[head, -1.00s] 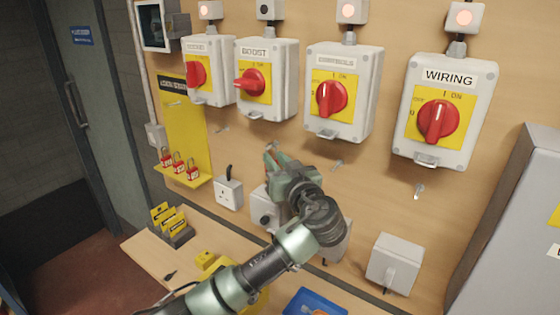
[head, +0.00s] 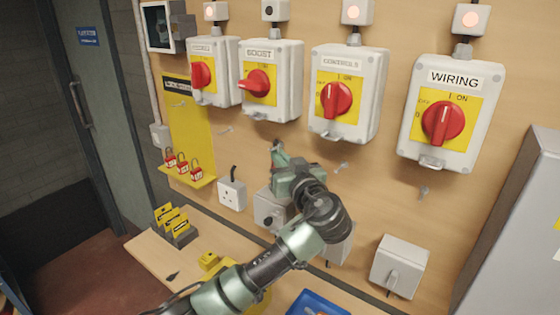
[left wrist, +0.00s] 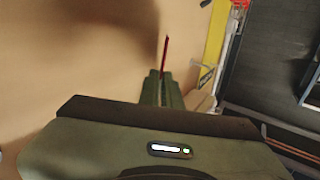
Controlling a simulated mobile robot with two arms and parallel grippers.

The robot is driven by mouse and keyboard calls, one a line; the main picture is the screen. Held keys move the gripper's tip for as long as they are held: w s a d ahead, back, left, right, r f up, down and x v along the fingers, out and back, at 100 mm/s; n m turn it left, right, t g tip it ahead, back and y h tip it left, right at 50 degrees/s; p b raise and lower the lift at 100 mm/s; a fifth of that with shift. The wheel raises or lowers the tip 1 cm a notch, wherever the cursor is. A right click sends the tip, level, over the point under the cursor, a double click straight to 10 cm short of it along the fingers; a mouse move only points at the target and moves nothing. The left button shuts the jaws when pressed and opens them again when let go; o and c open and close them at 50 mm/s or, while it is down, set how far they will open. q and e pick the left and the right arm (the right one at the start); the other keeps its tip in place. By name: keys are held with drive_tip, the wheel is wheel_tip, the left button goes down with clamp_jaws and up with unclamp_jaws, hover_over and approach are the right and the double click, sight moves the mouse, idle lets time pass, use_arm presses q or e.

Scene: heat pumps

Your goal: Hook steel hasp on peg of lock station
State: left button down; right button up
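My left gripper (head: 277,157) is in front of the wooden wall, below the BOOST switch. In the left wrist view its fingers (left wrist: 162,80) are closed around a thin red strip (left wrist: 166,52), seen edge-on, which appears to be the hasp's red part. The steel end of the hasp cannot be made out. The lock station (head: 190,132) is a yellow board left of the gripper, with a small peg (head: 178,105) near its top, only faintly visible. The gripper is well apart from this board. A yellow strip of the board (left wrist: 215,35) shows in the left wrist view.
Red padlocks (head: 182,163) stand on the station's yellow ledge. Isolator boxes with red knobs (head: 257,83) line the wall above; small wall hooks (head: 423,191) sit below them. A socket (head: 231,193) and a tag holder (head: 175,228) are lower left. A grey cabinet (head: 515,230) stands right.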

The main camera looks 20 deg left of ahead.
use_arm(q)
drive_tip(key=shift+s+r, duration=0.1)
drive_tip(key=shift+s, duration=0.05)
drive_tip(key=shift+s+a+r+b, duration=0.15)
drive_tip(key=shift+s+a, duration=0.1)
drive_tip(key=shift+s, duration=0.35)
drive_tip(key=shift+s+a+b, duration=0.15)
drive_tip(key=shift+s+a, duration=0.1)
drive_tip(key=shift+s, duration=0.35)
drive_tip(key=shift+s, duration=0.1)
drive_tip(key=s, duration=0.2)
drive_tip(key=s+a, duration=0.2)
drive_tip(key=s, duration=0.1)
drive_tip(key=shift+s+b, duration=0.3)
idle(0.8)
idle(0.9)
